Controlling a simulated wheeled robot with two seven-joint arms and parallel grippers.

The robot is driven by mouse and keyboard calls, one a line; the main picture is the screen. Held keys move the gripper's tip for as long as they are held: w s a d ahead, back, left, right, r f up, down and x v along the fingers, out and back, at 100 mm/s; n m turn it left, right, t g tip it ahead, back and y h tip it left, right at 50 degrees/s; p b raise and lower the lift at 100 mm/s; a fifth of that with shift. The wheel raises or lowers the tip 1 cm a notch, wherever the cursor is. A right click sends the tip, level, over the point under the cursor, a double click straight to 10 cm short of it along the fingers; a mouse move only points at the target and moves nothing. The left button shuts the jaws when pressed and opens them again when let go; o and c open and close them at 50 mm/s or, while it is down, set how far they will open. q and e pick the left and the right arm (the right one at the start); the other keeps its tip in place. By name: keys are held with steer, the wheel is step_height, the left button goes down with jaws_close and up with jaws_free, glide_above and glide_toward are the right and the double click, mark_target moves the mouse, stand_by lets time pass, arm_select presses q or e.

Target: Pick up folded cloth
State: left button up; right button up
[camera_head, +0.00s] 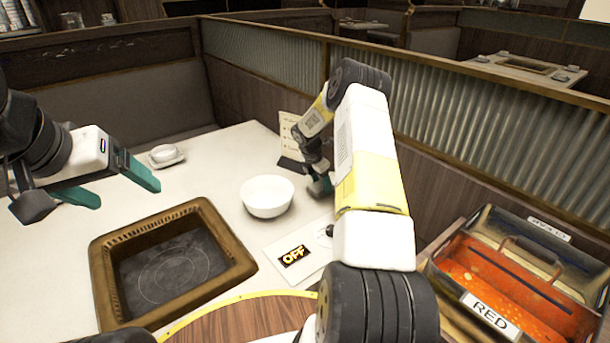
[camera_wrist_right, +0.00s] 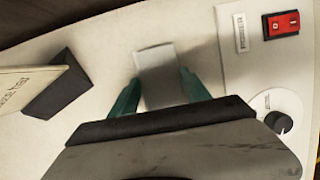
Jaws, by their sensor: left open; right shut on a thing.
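The folded cloth (camera_wrist_right: 153,60) shows in the right wrist view as a pale grey-white piece between the green fingers of my right gripper (camera_wrist_right: 157,88). The gripper is shut on it, and its near part is shaded between the fingers. In the head view my right gripper (camera_head: 320,186) is low over the table, right of the white bowl; I cannot make out the cloth there. My left gripper (camera_head: 128,194) is open and empty, above the table at the left.
A white bowl (camera_head: 267,197) stands left of my right gripper. A framed burner (camera_head: 246,262) is set in the table (camera_head: 40,270). A small dish (camera_head: 151,162) holds a white item. A menu stand (camera_head: 289,128), a control panel (camera_head: 275,246) and an orange RED bin (camera_head: 490,309) are nearby.

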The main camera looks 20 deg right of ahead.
steer(key=shift+s+a+r, duration=0.1)
steer(key=shift+s+r, duration=0.15)
steer(key=shift+r, duration=0.35)
steer(key=shift+s+r, duration=0.2)
steer(key=shift+r, duration=0.35)
steer(key=s, duration=0.5)
steer(key=s+a, duration=0.1)
steer(key=s, duration=0.4)
steer(key=s+a+r, duration=0.1)
steer(key=s, duration=0.4)
steer(key=shift+a+r, duration=0.1)
steer(key=shift+a, duration=0.1)
steer(key=shift+w, duration=0.1)
